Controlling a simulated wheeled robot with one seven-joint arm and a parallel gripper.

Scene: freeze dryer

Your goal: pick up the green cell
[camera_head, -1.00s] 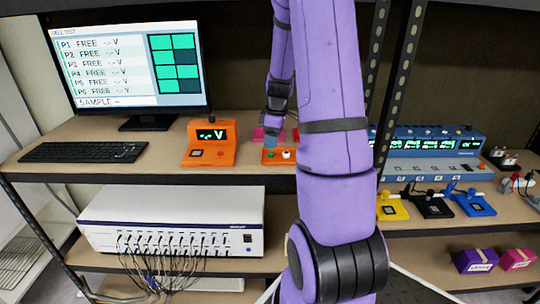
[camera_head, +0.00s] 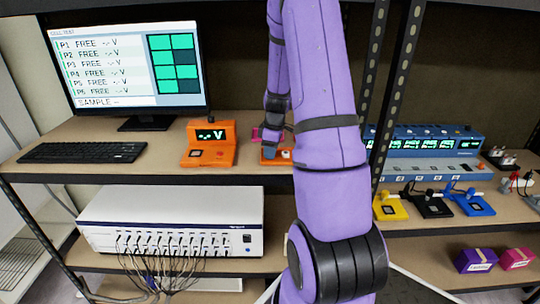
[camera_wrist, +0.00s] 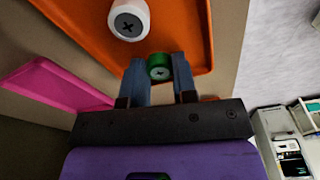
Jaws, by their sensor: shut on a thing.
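The green cell (camera_wrist: 159,66) shows in the wrist view between the two fingertips of my gripper (camera_wrist: 160,72), which is shut on it. Its round end with a dark cross mark faces the camera. The cell is over or near the edge of an orange tray (camera_wrist: 180,32); I cannot tell whether it still touches the tray. A white cell (camera_wrist: 129,20) stands on the same tray, apart from my gripper. In the head view my arm hides the cell and much of the orange tray (camera_head: 269,154).
A pink tray (camera_wrist: 55,88) lies beside the orange one. On the upper shelf are an orange tester (camera_head: 209,146), a keyboard (camera_head: 83,152) and a monitor (camera_head: 127,62). A blue rack (camera_head: 425,140) stands right of the metal post (camera_head: 397,80). The shelf between keyboard and tester is clear.

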